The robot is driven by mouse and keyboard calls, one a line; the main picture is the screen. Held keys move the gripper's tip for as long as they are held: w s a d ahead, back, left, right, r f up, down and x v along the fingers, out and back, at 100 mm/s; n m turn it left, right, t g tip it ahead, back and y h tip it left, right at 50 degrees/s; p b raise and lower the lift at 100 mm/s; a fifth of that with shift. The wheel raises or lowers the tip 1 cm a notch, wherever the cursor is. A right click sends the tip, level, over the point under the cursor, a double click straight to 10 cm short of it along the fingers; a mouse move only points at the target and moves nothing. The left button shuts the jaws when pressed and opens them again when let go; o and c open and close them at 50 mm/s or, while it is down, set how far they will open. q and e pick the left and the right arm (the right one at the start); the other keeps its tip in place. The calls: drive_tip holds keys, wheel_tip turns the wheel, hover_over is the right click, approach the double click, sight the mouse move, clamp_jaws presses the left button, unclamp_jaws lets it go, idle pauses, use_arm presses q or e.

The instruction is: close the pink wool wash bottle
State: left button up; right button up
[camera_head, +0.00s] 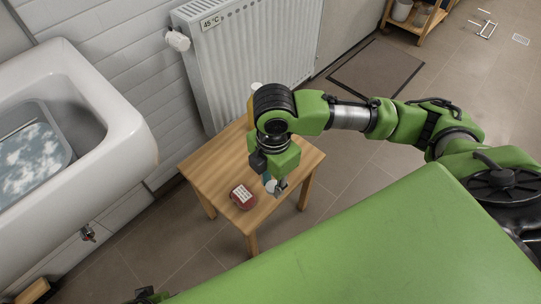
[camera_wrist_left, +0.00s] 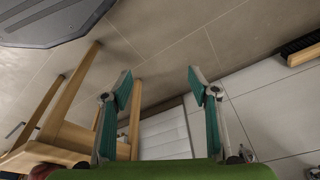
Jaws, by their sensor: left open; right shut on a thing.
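My right gripper (camera_head: 275,187) reaches down over the wooden stool (camera_head: 225,160). It is shut on a small whitish thing (camera_head: 269,186), perhaps a cap, mostly hidden by the fingers. I cannot make out a pink bottle; my right arm and gripper cover part of the stool top. A yellow-orange container (camera_head: 250,110) with a white top (camera_head: 256,86) shows partly behind my right wrist. My left gripper (camera_wrist_left: 160,85) is open and empty in the left wrist view, low beside the stool legs.
A red, rounded item (camera_head: 242,197) with a white label lies on the stool's front part. A white sink (camera_head: 120,125) stands at left, and a radiator (camera_head: 245,45) behind the stool. A dark mat (camera_head: 375,70) lies on the floor. A brush (camera_wrist_left: 300,50) is right of my left gripper.

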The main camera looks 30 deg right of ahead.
drive_tip(key=r+m+p, duration=0.2)
drive_tip(key=s+r+m+p, duration=0.1)
drive_tip(key=r+m, duration=0.1)
drive_tip(key=shift+d+r+p, duration=0.1)
drive_tip(key=shift+r+p, duration=0.1)
drive_tip(key=shift+p, duration=0.2)
use_arm(q)
drive_tip(key=s+a+f+g+p, duration=0.1)
drive_tip(key=s+f+p, duration=0.4)
drive_tip(key=s, duration=0.5)
drive_tip(key=s+a+f+p, duration=0.2)
drive_tip(key=s+f+p, duration=0.3)
drive_tip(key=s, duration=0.5)
drive_tip(key=shift+s+a+f+g+p, duration=0.2)
drive_tip(key=shift+g+p, duration=0.2)
drive_tip(key=shift+p, duration=0.8)
use_arm(e)
wheel_tip(320, 180, up, 10)
drive_tip(key=s+d+m, duration=0.1)
drive_tip(key=s+m, duration=0.1)
drive_tip(key=m, duration=1.4)
drive_tip(key=shift+s+d+m, duration=0.2)
drive_tip(key=shift+s+m, duration=0.2)
